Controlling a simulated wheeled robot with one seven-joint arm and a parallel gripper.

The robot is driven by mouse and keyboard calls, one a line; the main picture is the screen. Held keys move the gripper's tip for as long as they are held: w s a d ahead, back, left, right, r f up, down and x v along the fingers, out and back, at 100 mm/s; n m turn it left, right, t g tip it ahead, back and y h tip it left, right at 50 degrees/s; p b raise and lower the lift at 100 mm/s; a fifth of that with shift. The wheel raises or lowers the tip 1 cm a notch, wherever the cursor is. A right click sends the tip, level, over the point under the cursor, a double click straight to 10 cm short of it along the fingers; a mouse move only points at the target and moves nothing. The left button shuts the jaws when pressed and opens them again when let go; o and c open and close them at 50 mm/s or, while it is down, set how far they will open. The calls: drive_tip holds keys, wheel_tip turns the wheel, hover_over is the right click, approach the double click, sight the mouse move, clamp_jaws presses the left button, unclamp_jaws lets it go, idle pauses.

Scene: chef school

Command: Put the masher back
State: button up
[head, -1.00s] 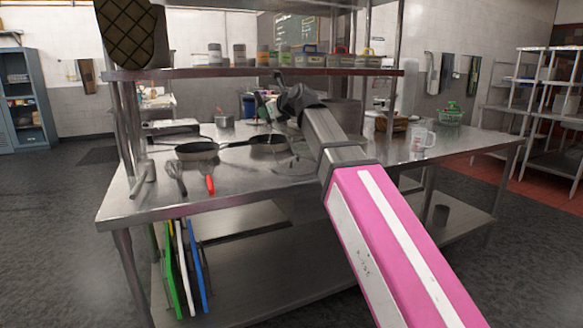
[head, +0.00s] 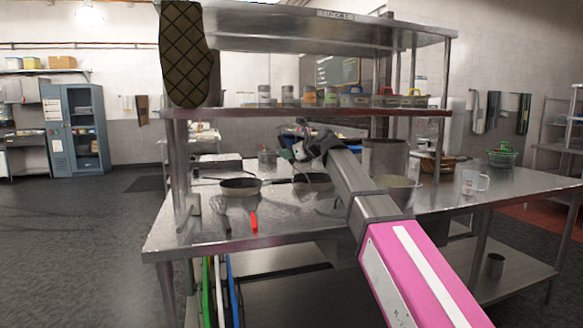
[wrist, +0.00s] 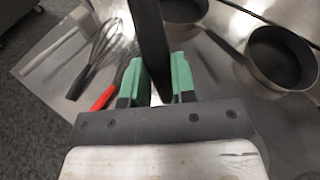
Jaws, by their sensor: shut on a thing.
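My gripper (head: 290,155) is over the steel table, near the pans. In the wrist view its green fingers (wrist: 160,80) are shut on a long dark handle (wrist: 150,35), which runs up out of the picture. I take this to be the masher, but its head is not visible. On the table below lie a whisk (head: 222,212), a red-handled utensil (head: 254,220) and a pale mallet-like tool (head: 193,205). These three also show at the left of the wrist view, beside the fingers and apart from them.
A pan (head: 240,187) and another pan (head: 312,182) stand close to my gripper. A shelf (head: 300,112) with cans runs above the table (head: 300,235). An oven mitt (head: 187,55) hangs at its left end.

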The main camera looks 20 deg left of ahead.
sight(294, 167)
drive_tip(key=shift+w+a+f, duration=0.1)
drive_tip(key=shift+w+f, duration=0.25)
drive_tip(key=shift+w, duration=0.2)
drive_tip(key=shift+f, duration=2)
drive_tip(key=shift+f, duration=0.1)
drive_tip(key=o, duration=0.9)
